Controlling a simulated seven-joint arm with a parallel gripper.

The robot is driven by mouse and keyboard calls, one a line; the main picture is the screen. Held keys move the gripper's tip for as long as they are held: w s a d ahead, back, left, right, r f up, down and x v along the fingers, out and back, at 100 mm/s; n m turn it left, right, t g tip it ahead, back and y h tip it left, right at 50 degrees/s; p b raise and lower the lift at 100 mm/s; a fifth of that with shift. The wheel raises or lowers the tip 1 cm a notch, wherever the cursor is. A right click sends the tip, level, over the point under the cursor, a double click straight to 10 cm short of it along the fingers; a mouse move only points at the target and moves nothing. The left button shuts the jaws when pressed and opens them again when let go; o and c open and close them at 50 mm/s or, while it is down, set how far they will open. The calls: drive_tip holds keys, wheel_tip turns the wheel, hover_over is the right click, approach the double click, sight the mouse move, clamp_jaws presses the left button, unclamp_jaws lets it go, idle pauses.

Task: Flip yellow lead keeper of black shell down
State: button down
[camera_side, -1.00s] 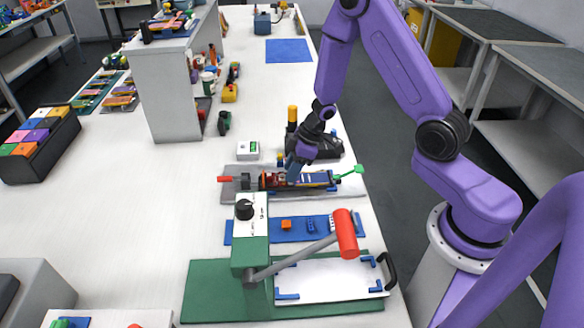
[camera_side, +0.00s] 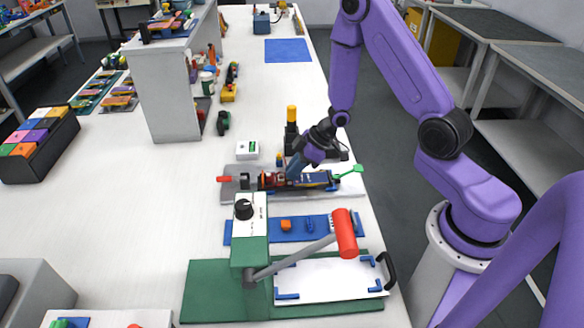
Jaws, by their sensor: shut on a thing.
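The black shell (camera_side: 265,181) lies in a long low fixture on a grey plate (camera_side: 236,196), with a red handle (camera_side: 224,179) at its left and a green lever (camera_side: 352,170) at its right. My gripper (camera_side: 292,174) reaches down and left into the middle of the fixture, its wrist tilted up to the right. It is shut on a small part at the shell, which appears to be the yellow lead keeper. The fingers hide that part, and its angle cannot be made out. Blue and dark parts show just right of the fingers.
Behind the fixture stand a white box (camera_side: 247,149) and a black stand with a yellow-topped post (camera_side: 292,115). In front lie a blue mat (camera_side: 266,231) with small parts and a green press (camera_side: 215,290) with a red-handled lever (camera_side: 346,234). The table left of the fixture is clear.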

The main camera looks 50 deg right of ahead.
drive_tip(key=shift+s+d+f+t+y, duration=0.25)
drive_tip(key=shift+s+f+t+y, duration=0.1)
drive_tip(key=shift+t+y, duration=0.45)
drive_tip(key=shift+r, duration=0.1)
drive_tip(key=c, duration=1.2)
unclamp_jaws()
drive_tip(key=shift+o, duration=0.2)
drive_tip(key=v, duration=1.7)
drive_tip(key=shift+r, duration=0.15)
drive_tip(key=shift+d, duration=0.1)
